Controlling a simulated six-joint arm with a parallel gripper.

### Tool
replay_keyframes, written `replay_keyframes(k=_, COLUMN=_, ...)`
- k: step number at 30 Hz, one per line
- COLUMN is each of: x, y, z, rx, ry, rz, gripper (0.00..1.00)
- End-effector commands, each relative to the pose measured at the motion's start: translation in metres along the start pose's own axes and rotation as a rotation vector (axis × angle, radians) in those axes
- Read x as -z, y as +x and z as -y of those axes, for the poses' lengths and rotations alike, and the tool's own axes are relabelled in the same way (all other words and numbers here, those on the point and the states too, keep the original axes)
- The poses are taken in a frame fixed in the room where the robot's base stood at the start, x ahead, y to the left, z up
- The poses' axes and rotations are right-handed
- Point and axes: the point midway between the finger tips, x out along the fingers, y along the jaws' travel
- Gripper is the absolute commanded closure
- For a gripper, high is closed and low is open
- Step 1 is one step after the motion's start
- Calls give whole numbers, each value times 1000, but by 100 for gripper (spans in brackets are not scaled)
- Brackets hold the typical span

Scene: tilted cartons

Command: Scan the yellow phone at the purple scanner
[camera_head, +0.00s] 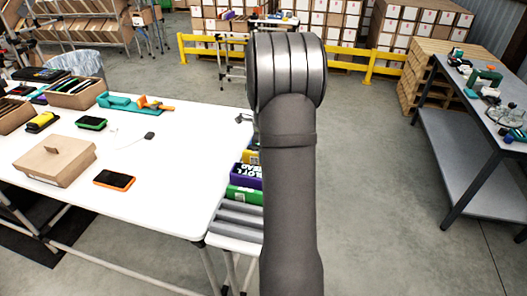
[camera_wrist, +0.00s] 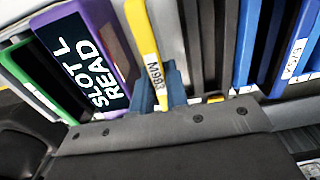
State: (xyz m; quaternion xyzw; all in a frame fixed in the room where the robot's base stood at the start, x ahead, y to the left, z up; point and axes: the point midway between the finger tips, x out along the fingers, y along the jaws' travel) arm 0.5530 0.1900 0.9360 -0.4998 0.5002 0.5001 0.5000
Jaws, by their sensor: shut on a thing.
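My arm hides the gripper there.
A green unit (camera_wrist: 38,92) stands left of the scanner. Dark slots and a blue unit (camera_wrist: 247,45) lie close on the right. In the head view, a white table (camera_head: 165,185) holds a carton (camera_head: 50,165), an orange-edged phone (camera_head: 114,180) and a green-edged device (camera_head: 91,123).

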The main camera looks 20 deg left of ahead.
Motion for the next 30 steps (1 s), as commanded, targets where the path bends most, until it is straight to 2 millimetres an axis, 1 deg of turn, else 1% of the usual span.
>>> replay_keyframes(k=10, x=0, y=1, z=0, rx=1, ry=0, rz=0, gripper=100)
replay_keyframes(k=13, x=0, y=-3, z=0, rx=2, ry=0, rz=1, gripper=100)
replay_keyframes(k=27, x=0, y=-50, z=1, rx=3, ry=0, rz=1, gripper=100)
replay_keyframes(k=30, x=0, y=-56, z=1, rx=3, ry=0, rz=1, gripper=100)
